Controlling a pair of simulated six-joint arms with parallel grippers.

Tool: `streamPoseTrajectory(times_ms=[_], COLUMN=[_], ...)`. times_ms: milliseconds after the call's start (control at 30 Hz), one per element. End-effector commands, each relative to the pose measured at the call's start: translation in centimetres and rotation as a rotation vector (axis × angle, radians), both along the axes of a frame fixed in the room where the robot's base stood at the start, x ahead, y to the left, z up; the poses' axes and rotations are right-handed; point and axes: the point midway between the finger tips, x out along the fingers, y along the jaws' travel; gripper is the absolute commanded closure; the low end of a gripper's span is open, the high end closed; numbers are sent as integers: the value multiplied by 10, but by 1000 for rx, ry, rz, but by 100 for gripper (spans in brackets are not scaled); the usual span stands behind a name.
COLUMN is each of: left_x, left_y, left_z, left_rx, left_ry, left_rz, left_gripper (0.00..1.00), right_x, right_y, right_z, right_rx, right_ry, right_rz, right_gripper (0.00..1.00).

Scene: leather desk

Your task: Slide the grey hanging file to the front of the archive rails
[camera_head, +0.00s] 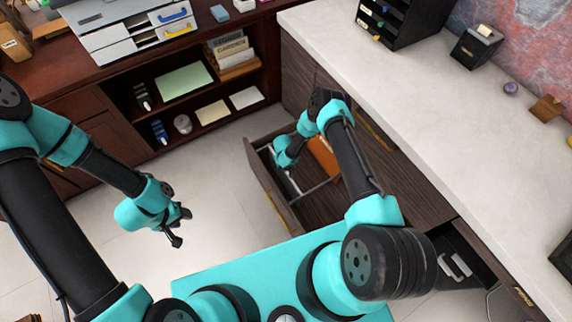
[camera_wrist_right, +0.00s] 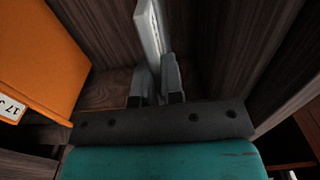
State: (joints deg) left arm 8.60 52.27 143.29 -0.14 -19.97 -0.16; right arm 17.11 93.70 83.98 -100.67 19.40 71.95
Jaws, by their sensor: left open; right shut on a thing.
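In the right wrist view, my right gripper (camera_wrist_right: 155,82) is shut on the upright, thin grey hanging file (camera_wrist_right: 149,30), with one finger on each side of it. The file's far part runs out of the top of that view. In the head view, my right arm reaches into the open archive drawer (camera_head: 270,190); its fingertips and most of the grey file are hidden there. My left gripper (camera_head: 178,228) is open and empty above the floor, well left of the drawer.
An orange file (camera_wrist_right: 40,50) with a white label stands left of my right gripper, apart from it; it also shows in the head view (camera_head: 322,155). Dark wooden drawer walls are close on the right. A pale countertop (camera_head: 400,110) lies beyond the drawer. Open floor lies left.

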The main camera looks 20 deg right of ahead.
Motion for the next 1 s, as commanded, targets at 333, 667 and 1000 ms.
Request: streamPoseTrajectory(times_ms=[333,667,1000], left_x=[0,0,0], left_y=[0,0,0], left_z=[0,0,0], left_rx=[0,0,0], left_ry=[0,0,0], left_rz=[0,0,0], left_gripper=[57,57,57], right_x=[-1,-1,0], right_y=[3,3,3], right_z=[0,0,3], right_rx=[0,0,-1], right_ry=[0,0,0], right_rz=[0,-1,0], right_gripper=[100,62,62])
